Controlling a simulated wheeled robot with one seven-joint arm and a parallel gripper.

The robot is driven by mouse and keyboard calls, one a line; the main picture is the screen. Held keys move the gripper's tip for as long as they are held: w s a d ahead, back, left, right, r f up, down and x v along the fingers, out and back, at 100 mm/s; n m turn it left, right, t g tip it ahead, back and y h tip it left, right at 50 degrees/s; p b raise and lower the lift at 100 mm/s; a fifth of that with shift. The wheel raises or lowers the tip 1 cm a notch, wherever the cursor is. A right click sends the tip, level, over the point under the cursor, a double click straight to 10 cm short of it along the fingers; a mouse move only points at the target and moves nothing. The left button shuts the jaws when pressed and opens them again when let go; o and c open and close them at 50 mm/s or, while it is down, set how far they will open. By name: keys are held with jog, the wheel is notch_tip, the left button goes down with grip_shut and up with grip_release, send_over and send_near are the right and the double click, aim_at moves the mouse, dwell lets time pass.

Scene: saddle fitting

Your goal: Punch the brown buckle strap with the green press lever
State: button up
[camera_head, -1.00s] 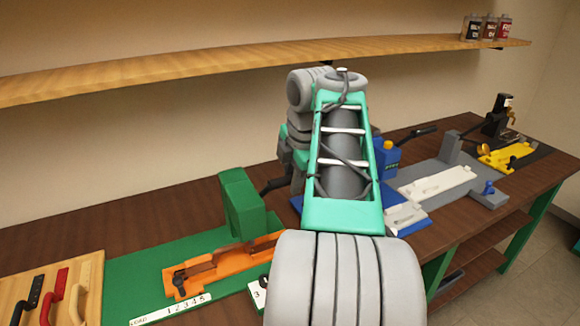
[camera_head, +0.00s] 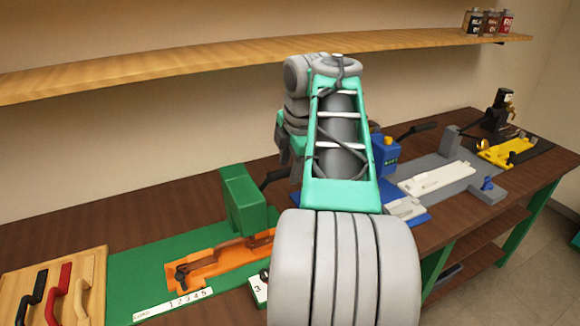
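The green press (camera_head: 243,200) stands upright on a green mat at the left of the bench. Its dark lever (camera_head: 276,177) sticks out to the right, toward my arm. An orange fixture (camera_head: 205,267) runs under the press. A brown strap (camera_head: 232,246) lies along it, partly hidden by the press, and a dark buckle-like piece (camera_head: 182,274) is at its left end. My gripper (camera_head: 284,148) seems to be the dark part behind my arm, close above the lever. My arm hides most of it, so its fingers and any contact with the lever are not visible.
A wooden board (camera_head: 92,262) with black, red and tan straps lies at far left. A number strip (camera_head: 172,306) edges the mat. To the right are a blue press (camera_head: 385,155), a grey station (camera_head: 452,180) and a yellow fixture (camera_head: 508,152). A shelf (camera_head: 180,78) runs above.

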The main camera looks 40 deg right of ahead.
jog(key=shift+f, duration=0.1)
jog(key=p+v, duration=0.5)
jog(key=v, duration=0.1)
jog(key=shift+s, duration=0.1)
jog(key=shift+f, duration=0.1)
dwell(0.4)
jog(key=w+a+f+m+y, duration=0.1)
jog(key=a+f+m, duration=0.2)
jog(key=a, duration=0.4)
jog(key=w+a+f+m, duration=0.2)
jog(key=a+m, duration=0.1)
jog(key=a, duration=0.5)
jog(key=s+a+f+m, duration=0.7)
jog(key=a+f+m, duration=0.1)
jog(key=a+f, duration=0.3)
jog(key=shift+s+a+m, duration=0.3)
jog(key=shift+a, duration=0.45)
jog(key=shift+f, duration=0.1)
